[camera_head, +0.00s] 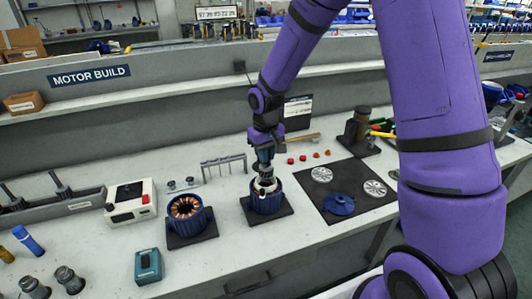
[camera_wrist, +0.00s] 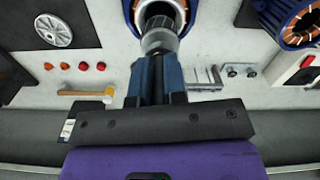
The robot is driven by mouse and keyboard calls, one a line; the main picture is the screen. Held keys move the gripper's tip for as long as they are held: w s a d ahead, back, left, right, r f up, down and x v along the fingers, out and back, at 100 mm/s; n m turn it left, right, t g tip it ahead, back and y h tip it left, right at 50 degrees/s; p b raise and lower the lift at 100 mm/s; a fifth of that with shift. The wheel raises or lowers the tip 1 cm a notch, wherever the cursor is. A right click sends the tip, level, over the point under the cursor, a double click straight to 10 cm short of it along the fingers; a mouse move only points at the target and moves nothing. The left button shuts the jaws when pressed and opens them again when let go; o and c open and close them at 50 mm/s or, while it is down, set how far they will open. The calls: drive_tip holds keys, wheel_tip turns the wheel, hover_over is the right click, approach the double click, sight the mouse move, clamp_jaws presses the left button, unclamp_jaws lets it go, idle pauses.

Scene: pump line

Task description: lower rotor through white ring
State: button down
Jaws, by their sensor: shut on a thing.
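My gripper (camera_head: 264,158) is shut on the grey cylindrical rotor (camera_wrist: 159,40), gripping its upper end. It also shows in the wrist view (camera_wrist: 157,58). The rotor is roughly upright over the blue motor housing (camera_head: 266,204), which stands on a dark square base. The white ring (camera_head: 266,186) is at the housing's top, and the rotor's lower part is at its opening. In the wrist view the housing (camera_wrist: 131,12) surrounds the ring, and the rotor's far end reaches into the dark bore. How deep it sits is hidden.
A second blue housing with copper windings (camera_head: 186,208) stands just left. A dark mat (camera_head: 345,205) with silver discs and a blue part lies right. A small wire rack (camera_head: 223,167) and red caps (camera_head: 291,161) are behind. Bench in front is clear.

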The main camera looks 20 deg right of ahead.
sight(266, 170)
drive_tip(key=shift+f, duration=3.1)
idle(0.6)
drive_tip(key=c, duration=0.8)
unclamp_jaws()
drive_tip(key=shift+c, duration=0.2)
drive_tip(key=shift+r, duration=2.5)
drive_tip(key=shift+r, duration=0.1)
